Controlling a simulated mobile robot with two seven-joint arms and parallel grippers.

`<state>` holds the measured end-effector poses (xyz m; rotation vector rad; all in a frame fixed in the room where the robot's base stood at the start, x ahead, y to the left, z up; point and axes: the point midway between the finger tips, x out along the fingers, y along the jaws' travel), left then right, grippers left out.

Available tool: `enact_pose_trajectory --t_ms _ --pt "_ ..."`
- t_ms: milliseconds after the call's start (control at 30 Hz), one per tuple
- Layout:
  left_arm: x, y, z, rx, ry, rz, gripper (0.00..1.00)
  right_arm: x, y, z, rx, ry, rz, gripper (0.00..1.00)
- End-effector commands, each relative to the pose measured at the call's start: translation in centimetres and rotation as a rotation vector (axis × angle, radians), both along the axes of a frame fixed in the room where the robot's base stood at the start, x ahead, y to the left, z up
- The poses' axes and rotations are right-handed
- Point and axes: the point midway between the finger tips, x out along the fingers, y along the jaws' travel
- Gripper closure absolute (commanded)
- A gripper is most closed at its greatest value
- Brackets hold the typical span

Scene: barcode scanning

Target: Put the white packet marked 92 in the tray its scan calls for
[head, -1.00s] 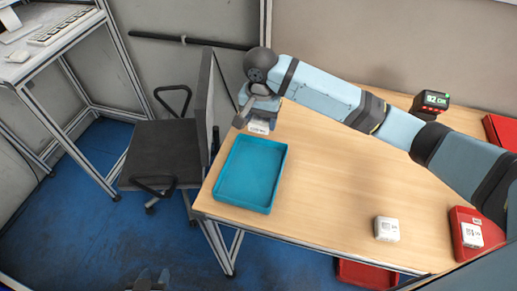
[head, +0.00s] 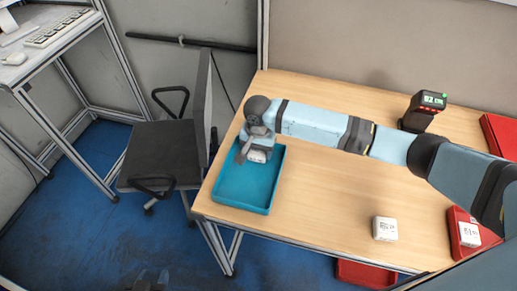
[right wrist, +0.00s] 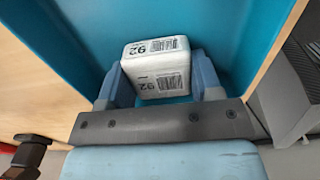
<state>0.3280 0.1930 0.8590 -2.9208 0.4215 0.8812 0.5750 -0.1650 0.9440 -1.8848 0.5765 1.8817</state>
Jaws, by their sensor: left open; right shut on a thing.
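The white packet marked 92 (right wrist: 157,66) is held between the fingers of my right gripper (head: 257,150), with its label and barcode in plain view in the right wrist view. The packet also shows in the head view (head: 257,156). My right gripper is shut on it, over the teal tray (head: 240,205), toward its far right part. The tray's blue walls surround the packet in the right wrist view (right wrist: 240,30); I cannot tell whether it touches the floor. The scanner (head: 422,112) has a lit green display reading 92 and further unclear characters.
Another white packet (head: 385,229) lies on the wooden table (head: 330,200). A red tray (head: 462,248) at the right holds a white packet (head: 469,234). More red trays stand at the back right (head: 500,135) and below the front edge (head: 365,274). A chair (head: 160,150) stands left.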

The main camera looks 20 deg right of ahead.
Motion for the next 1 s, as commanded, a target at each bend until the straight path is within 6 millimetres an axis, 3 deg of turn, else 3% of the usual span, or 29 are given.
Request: enact_pose_trajectory --t_ms 167,200,300,667,1000 --pt "0.0 0.0 0.3 0.000 -0.001 0.000 0.57 0.0 0.0 -0.2 -0.001 0.001 -0.001 0.69" --pt "0.0 0.0 0.2 0.000 -0.001 0.000 0.57 0.0 0.0 -0.3 -0.001 0.000 0.000 0.34" --pt "0.0 0.0 0.2 0.000 -0.001 0.000 0.57 0.0 0.0 -0.2 -0.001 0.000 0.000 0.15" --pt "0.0 0.0 0.0 0.000 -0.001 0.001 0.57 0.0 0.0 0.4 0.002 -0.001 0.001 0.15" --pt "0.0 0.1 -0.5 0.000 -0.001 0.001 0.57 0.1 0.0 7.1 0.001 -0.003 0.001 0.15"
